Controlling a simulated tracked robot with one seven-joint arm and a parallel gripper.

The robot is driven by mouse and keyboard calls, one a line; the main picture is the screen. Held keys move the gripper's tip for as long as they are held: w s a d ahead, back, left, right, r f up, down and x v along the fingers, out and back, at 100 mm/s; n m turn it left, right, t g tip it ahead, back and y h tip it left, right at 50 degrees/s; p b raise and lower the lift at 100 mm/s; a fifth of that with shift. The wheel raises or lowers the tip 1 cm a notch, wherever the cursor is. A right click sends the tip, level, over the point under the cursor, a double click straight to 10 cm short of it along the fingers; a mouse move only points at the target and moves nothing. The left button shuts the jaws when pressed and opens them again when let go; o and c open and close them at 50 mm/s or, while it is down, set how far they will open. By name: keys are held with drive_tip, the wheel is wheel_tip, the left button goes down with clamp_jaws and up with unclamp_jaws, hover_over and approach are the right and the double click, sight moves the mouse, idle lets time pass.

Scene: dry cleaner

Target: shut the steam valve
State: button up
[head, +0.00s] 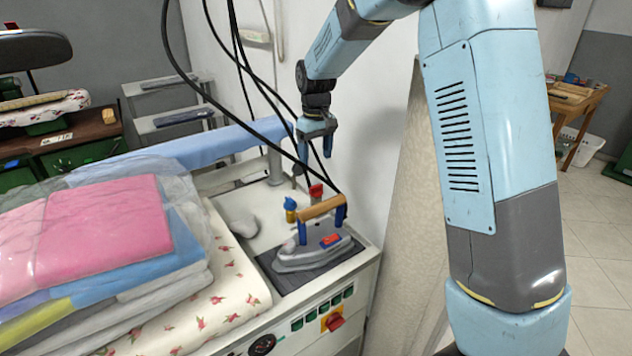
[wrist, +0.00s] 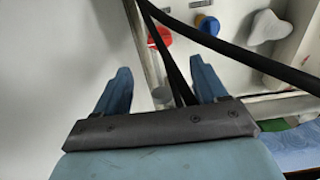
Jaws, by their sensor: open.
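A small red handle (head: 316,192), which looks like the steam valve, stands at the back of the ironing station, behind the iron. In the wrist view the red handle (wrist: 160,37) shows beyond my fingers, beside a metal pipe, partly crossed by a dark cable. A blue and yellow fitting (head: 290,209) stands left of it; it also shows in the wrist view (wrist: 207,24). My gripper (head: 316,156) points down above the red handle, apart from it. Its blue fingers (wrist: 160,75) are open, with dark cables visible between them. The handle's exact setting is too small to tell.
A steam iron (head: 314,252) with a wooden grip rests on a dark pad (head: 268,262). Black cables (head: 245,65) hang close to my gripper. Bagged folded laundry (head: 105,225) fills the left. A red switch (head: 334,321) sits on the front panel. A wall stands behind.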

sight(316, 185)
wheel_tip(316, 185, down, 9)
drive_tip(key=shift+f, duration=0.2)
idle(0.4)
drive_tip(key=shift+d, duration=0.1)
drive_tip(key=c, duration=1.1)
